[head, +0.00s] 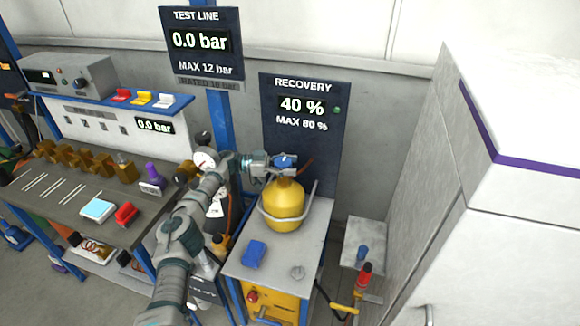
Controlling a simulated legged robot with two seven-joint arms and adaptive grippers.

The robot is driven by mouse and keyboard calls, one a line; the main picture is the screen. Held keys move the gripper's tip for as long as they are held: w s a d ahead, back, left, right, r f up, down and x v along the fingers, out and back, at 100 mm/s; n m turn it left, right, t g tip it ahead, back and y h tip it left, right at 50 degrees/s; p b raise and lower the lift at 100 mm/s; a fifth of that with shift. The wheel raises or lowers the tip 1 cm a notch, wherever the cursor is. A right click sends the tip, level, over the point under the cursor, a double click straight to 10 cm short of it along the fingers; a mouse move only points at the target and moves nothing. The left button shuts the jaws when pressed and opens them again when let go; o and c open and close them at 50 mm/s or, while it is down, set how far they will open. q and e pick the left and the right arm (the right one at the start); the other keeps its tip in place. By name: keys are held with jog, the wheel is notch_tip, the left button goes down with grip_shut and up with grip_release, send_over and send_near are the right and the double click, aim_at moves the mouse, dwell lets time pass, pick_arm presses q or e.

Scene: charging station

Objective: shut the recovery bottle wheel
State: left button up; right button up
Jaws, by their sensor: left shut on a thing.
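The recovery bottle (284,205) is yellow and stands upright on a small grey-topped stand. Its blue wheel (286,160) sits on top of the bottle. My left gripper (273,164) reaches in from the left and is shut on the wheel, covering part of it. How far the wheel is turned cannot be told. The recovery board (303,120) behind reads 40 %, max 80 %, with a small green light. My right gripper is not in view.
A workbench (45,185) with brass fittings is on the left. A white cabinet (520,130) closes off the right. The test line board (200,42) reads 0.0 bar.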

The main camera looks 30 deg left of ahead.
aim_at(288, 160)
pick_arm(q)
jog(key=shift+a+r, duration=0.15)
jog(key=shift+r, duration=0.1)
jog(key=o, duration=1)
jog(key=shift+w+a+f, duration=0.1)
jog(key=shift+f, duration=0.1)
notch_tip(288, 160, up, 9)
jog(key=shift+w+f, duration=0.1)
jog(key=shift+f, duration=0.1)
jog(key=shift+a+r, duration=0.1)
jog(key=shift+r, duration=0.5)
